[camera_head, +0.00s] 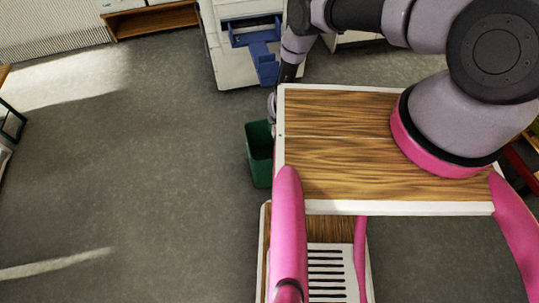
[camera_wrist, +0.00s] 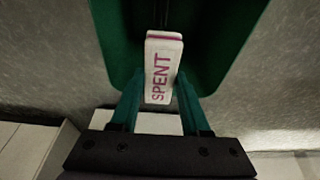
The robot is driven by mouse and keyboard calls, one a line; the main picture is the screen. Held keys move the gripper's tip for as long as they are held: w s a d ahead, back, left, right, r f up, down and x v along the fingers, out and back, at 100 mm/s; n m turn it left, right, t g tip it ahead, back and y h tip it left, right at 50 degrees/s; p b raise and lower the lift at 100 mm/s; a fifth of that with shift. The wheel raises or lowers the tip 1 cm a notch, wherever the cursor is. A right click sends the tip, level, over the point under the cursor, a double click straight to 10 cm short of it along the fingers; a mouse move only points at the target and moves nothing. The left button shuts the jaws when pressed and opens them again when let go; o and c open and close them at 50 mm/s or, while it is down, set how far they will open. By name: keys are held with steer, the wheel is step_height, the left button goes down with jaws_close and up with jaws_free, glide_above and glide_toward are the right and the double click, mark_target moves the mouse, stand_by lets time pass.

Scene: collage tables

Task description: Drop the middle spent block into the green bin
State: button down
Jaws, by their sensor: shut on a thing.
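A white block (camera_wrist: 163,60) with SPENT in pink letters is held between the two teal fingers of my gripper (camera_wrist: 160,88) in the wrist view. My gripper is shut on it. The open green bin (camera_wrist: 225,40) lies behind and below the block in that view, and the block appears over its opening. In the head view the green bin (camera_head: 260,154) stands on the floor at the left edge of the wooden top. My gripper is mostly hidden there beside that edge, and the block cannot be made out.
The wooden top (camera_head: 335,155) with a white rim is bare beside my arm. A white printer-like machine (camera_head: 228,60) with a blue tray (camera_head: 265,65) stands behind. A low wooden shelf (camera_head: 155,20) is at the back left. The grey floor at the left is clear.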

steer(key=shift+f, duration=0.2)
steer(key=shift+c, duration=1.5)
jaws_free()
steer(key=v, duration=1)
steer(key=shift+r, duration=0.4)
steer(key=shift+s+d, duration=0.1)
